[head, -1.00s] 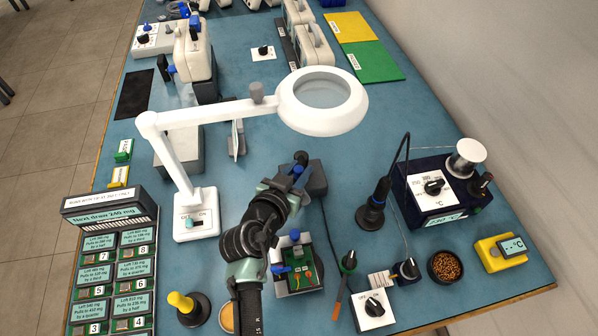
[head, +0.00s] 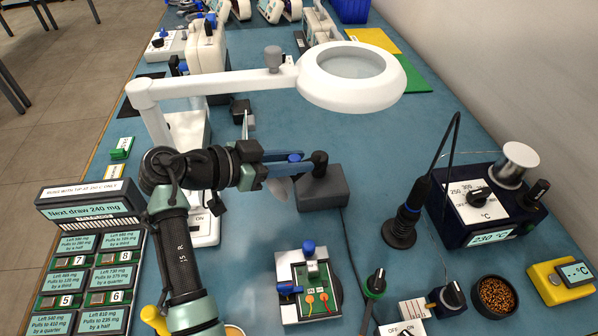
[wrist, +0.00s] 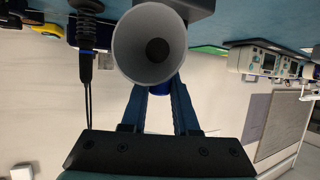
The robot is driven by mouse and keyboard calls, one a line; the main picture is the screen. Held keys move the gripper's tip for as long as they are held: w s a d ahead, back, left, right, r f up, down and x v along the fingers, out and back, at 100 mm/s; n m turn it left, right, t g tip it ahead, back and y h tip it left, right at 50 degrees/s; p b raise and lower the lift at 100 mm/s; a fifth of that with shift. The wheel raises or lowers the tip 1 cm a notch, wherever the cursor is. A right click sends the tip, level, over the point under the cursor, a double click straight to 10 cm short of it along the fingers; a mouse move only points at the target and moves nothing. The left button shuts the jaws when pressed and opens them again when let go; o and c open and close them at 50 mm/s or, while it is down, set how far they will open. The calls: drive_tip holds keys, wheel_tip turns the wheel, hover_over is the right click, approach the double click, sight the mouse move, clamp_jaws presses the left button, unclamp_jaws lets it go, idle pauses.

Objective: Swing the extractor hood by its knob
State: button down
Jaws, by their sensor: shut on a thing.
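The extractor hood has a dark grey base box (head: 326,190) with a short black elbow, and a pale grey cone (head: 280,190) to the left of the box. In the wrist view the cone's round mouth (wrist: 135,42) faces the camera, with a dark opening inside. My gripper (head: 292,158) reaches in from the left, its blue fingers shut on the small blue knob (head: 294,157) above the cone. In the wrist view a bit of the blue knob (wrist: 158,89) shows between the fingers, mostly hidden behind the cone.
A white magnifier lamp (head: 220,84) spans just behind my arm. A circuit board in a holder (head: 305,285) stands in front. A soldering iron stand (head: 402,228) and its station (head: 478,212) are on the right. Blue bench is clear between the hood and the iron stand.

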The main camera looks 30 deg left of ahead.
drive_tip(key=shift+a, duration=0.15)
idle(0.3)
drive_tip(key=c, duration=0.7)
unclamp_jaws()
drive_tip(key=v, duration=1.3)
drive_tip(key=shift+w+a, duration=0.15)
drive_tip(key=shift+w, duration=0.05)
